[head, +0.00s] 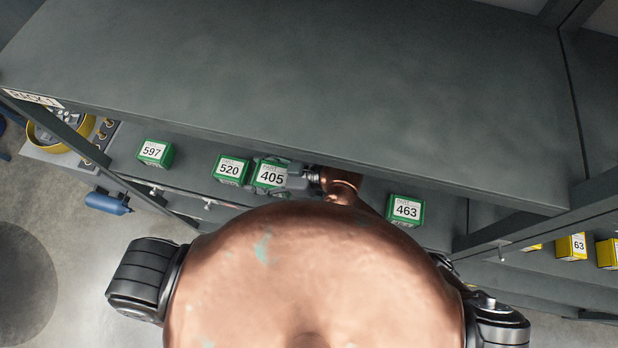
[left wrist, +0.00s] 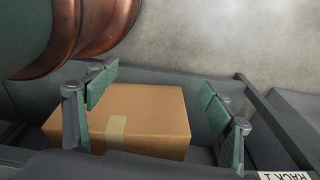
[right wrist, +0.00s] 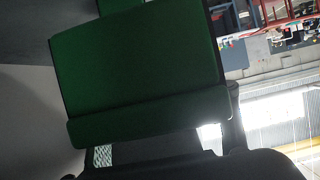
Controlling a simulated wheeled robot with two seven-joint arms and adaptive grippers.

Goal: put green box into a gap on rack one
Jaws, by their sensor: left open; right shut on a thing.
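The green box labelled 405 (head: 271,176) is held by my right gripper (head: 292,179), which is shut on it. It is at the front of a shelf of rack one (head: 300,70), close beside the green box 520 (head: 230,170); I cannot tell whether they touch or whether it rests on the shelf. Its green side (right wrist: 140,70) fills much of the right wrist view. Green box 597 (head: 155,152) stands further left and green box 463 (head: 405,209) to the right. My left gripper (left wrist: 158,97) is open and empty in the left wrist view, outside the head view.
The rack's wide upper shelf overhangs the boxes. A "RACK 1" label (head: 33,98) marks its left corner. A cardboard box (left wrist: 145,115) lies beyond my left fingers. Yellow boxes (head: 571,247) sit at far right. Shelf space shows between 597 and 520.

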